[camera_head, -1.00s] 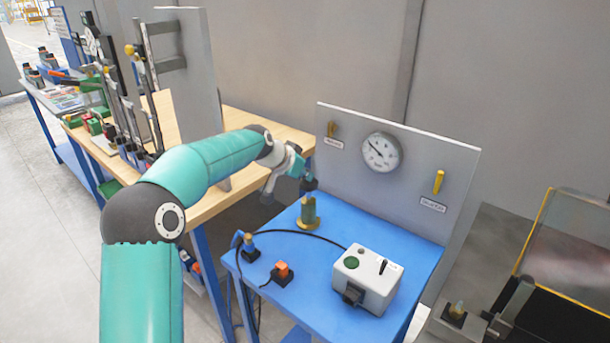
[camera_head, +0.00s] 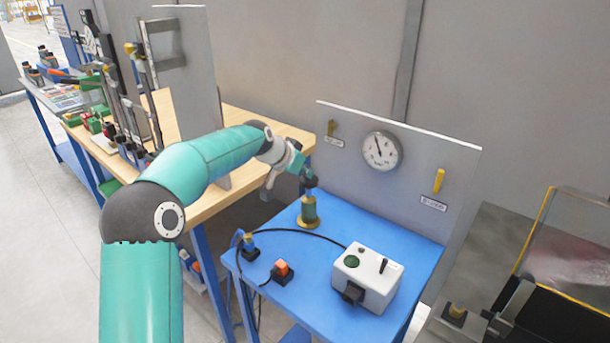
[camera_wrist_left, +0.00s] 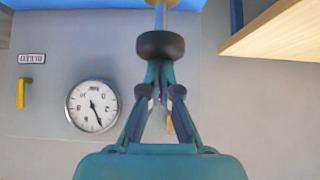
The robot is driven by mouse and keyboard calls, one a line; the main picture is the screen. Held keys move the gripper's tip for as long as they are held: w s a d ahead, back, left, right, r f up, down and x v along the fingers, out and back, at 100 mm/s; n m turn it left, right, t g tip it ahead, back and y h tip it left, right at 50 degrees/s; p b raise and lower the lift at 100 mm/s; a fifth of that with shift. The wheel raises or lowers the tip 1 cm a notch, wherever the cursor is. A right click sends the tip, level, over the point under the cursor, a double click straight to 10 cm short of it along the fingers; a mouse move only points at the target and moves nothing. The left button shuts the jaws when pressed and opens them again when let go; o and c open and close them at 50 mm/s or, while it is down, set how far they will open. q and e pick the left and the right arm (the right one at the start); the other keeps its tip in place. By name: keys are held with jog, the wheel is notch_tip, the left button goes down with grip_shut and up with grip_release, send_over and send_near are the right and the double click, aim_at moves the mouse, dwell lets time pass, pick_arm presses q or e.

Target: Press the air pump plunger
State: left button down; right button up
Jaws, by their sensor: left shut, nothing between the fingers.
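The air pump (camera_head: 308,213) is a brass cylinder standing upright near the back left of the blue table, beside the gauge panel. In the left wrist view its plunger has a round black knob (camera_wrist_left: 160,45) on a thin rod. My left gripper (camera_head: 308,182) is over the pump, pointing down. In the wrist view my teal fingers (camera_wrist_left: 160,68) are shut and empty, with their tips right at the knob. They appear to touch it. The round white gauge (camera_head: 381,151) is on the grey panel, its needle pointing up and slightly left. My right gripper is not in view.
Yellow handles (camera_head: 439,181) with labels are on the grey panel (camera_head: 410,150). A white box (camera_head: 368,277) with a green button, and an orange-topped block (camera_head: 283,272), are on the blue table (camera_head: 310,310). A wooden workbench (camera_head: 240,130) stands close at the left.

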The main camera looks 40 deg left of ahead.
pick_arm(q)
jog(key=b+v, duration=0.2)
jog(key=v, duration=0.8)
jog(key=shift+r+b, duration=0.15)
jog(key=shift+b, duration=0.15)
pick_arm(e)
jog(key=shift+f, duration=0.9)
pick_arm(q)
jog(key=shift+w, duration=0.1)
notch_tip(320, 180, up, 5)
jog(key=p, duration=0.2)
jog(key=shift+r+p, duration=0.1)
jog(key=shift+p, duration=0.3)
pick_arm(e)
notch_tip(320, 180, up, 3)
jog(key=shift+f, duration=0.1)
